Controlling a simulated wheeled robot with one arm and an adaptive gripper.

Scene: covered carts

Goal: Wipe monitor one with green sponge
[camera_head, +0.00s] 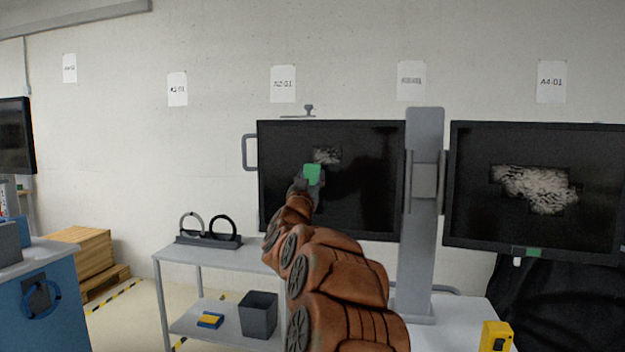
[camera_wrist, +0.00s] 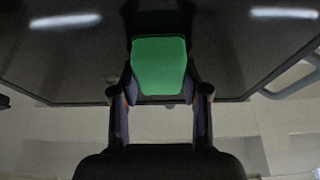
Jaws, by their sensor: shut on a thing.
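My gripper (camera_head: 309,184) is shut on the green sponge (camera_head: 312,174) in front of the middle monitor (camera_head: 360,205). In the wrist view the sponge (camera_wrist: 159,65) sits between the two fingers of my gripper (camera_wrist: 160,90), with the dark screen (camera_wrist: 75,75) behind it. Whether the sponge touches the screen I cannot tell. A small pale smudge (camera_head: 327,156) shows on this screen just above the sponge. The right monitor (camera_head: 470,215) carries a larger pale smear (camera_head: 537,188). No number is readable on either monitor. My arm hides part of the middle monitor's lower left.
A grey post (camera_head: 424,235) stands between the two monitors. A grey cart (camera_head: 205,256) at left holds a stand with black rings (camera_head: 208,240), a dark bin (camera_head: 258,316) and a blue-yellow block (camera_head: 210,320). A yellow object (camera_head: 496,336) stands at lower right.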

